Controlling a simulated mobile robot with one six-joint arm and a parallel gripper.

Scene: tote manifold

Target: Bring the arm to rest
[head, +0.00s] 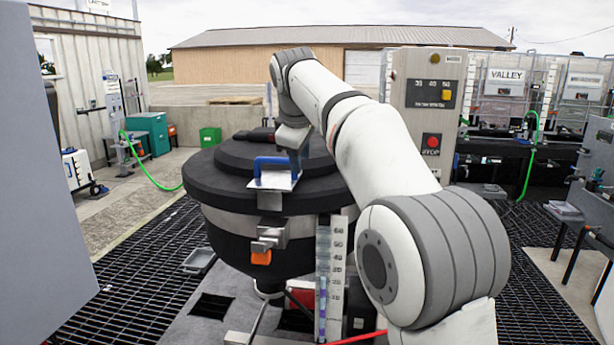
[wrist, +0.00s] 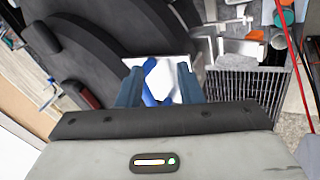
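My arm reaches over a black round tank (head: 222,215) with a stepped dark lid (head: 225,163) in the head view. My gripper (head: 296,160) points down near a blue handle (head: 272,161) on a bright metal plate (head: 277,181) at the lid's front. In the wrist view my gripper (wrist: 159,88) has its two blue-grey fingers well apart. The blue handle (wrist: 150,68) and plate (wrist: 173,72) show between and beyond the fingers. I see no finger closed on the handle; whether they touch is unclear.
A metal latch (head: 270,235) and a level scale (head: 331,265) are on the tank's front. A control panel (head: 428,100) with a red stop button stands behind my arm. A grey panel (head: 25,230) fills the left edge. Dark floor grating (head: 130,290) lies around the tank.

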